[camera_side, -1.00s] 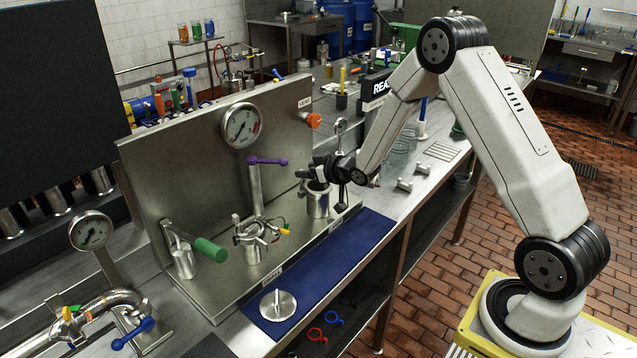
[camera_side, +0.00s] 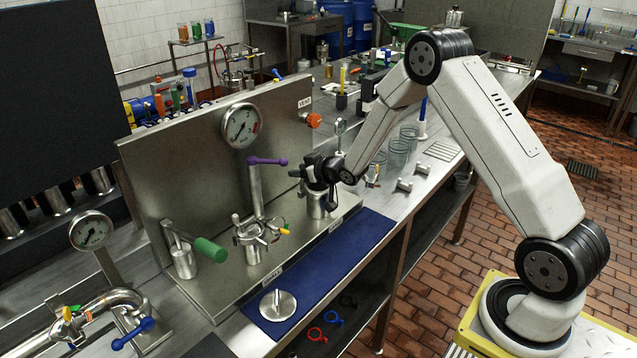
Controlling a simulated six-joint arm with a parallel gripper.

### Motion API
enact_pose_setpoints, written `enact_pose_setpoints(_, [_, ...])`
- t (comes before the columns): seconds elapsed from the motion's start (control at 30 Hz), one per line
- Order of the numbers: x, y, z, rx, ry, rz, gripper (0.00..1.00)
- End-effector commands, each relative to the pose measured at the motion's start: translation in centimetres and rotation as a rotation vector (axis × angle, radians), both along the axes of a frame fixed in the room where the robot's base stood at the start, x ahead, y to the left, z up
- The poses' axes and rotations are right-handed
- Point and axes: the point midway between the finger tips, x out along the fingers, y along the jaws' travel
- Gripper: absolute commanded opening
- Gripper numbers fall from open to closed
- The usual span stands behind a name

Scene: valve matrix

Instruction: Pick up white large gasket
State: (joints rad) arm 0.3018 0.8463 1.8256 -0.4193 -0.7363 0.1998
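I cannot make out a white large gasket in this view. My gripper (camera_side: 314,184) is dark and small here, at the top of a steel cylinder (camera_side: 317,209) on the steel panel's base. Its fingers overlap the cylinder's rim in the picture, and I cannot tell whether they touch it or hold anything. The inside of the cylinder is hidden by the gripper. On the lower shelf lie a red ring (camera_side: 317,335), a blue ring (camera_side: 333,317) and a dark ring (camera_side: 347,300).
A blue mat (camera_side: 335,255) with a round metal lid (camera_side: 278,304) lies in front of the panel. A purple-handled valve (camera_side: 267,161), a clamp fitting (camera_side: 255,233) and a green-handled valve (camera_side: 211,250) stand left of my gripper. Glass beakers (camera_side: 399,152) stand to the right.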

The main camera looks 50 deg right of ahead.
Motion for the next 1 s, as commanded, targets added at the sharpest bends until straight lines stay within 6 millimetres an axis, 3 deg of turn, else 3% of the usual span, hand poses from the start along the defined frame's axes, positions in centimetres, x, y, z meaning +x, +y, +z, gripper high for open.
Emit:
enact_pose_setpoints(0.03, [0.0,0.0,0.0,0.000,0.000,0.000,0.27])
enact_pose_setpoints(0.1, [0.0,0.0,0.0,0.000,0.000,0.000,0.05])
enact_pose_setpoints(0.13, [0.0,0.0,0.0,0.000,0.000,0.000,0.00])
enact_pose_setpoints(0.77, [-0.6,0.0,0.6,0.000,-0.001,0.000,0.00])
enact_pose_setpoints(1.0, [-0.8,0.0,3.0,-0.001,-0.004,0.001,0.00])
